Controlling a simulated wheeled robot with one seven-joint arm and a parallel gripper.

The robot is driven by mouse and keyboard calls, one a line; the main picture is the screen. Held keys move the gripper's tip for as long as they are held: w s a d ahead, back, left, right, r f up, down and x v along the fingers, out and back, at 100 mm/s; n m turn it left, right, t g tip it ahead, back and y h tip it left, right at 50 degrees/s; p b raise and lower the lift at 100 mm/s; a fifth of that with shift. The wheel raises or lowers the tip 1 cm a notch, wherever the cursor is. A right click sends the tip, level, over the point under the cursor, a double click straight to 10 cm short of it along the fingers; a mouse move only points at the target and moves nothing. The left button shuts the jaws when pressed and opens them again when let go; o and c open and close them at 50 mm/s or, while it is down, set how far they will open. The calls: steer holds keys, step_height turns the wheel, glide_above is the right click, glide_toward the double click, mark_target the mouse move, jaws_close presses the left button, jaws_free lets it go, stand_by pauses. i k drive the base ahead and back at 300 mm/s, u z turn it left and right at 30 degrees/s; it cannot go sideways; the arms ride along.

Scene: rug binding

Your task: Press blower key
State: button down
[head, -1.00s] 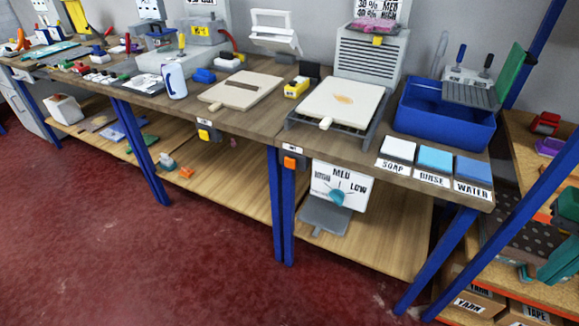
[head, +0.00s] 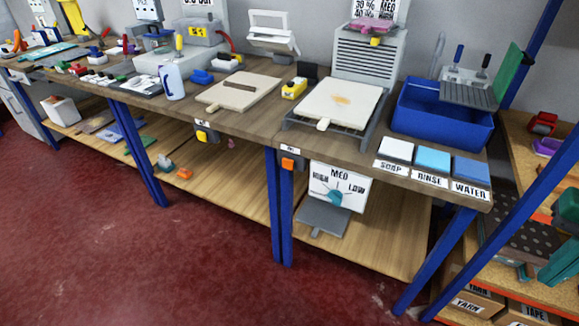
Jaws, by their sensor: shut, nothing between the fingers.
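No key in view carries a readable blower label, so I cannot tell for certain which one it is. A grey louvred box (head: 366,55) stands at the back right of the bench, with a small yellow piece (head: 375,41) at its top front. An orange square button (head: 288,163) in a dark housing sits on the bench's front edge, left of a white dial panel (head: 340,186) marked HIGH, MED and LOW. My gripper is not in view.
A blue basin (head: 443,118) and SOAP, RINSE and WATER pads (head: 433,160) are at the bench's right end. A pale board on a frame (head: 338,100) lies before the louvred box. Blue legs (head: 286,215) support the bench. The red floor (head: 150,260) in front is clear.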

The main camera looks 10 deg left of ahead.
mark_target(288, 163)
steer(key=z, duration=1.6)
steer(key=k, duration=0.75)
steer(key=u, duration=1.15)
steer(key=i, duration=0.5)
steer(key=z, duration=0.05)
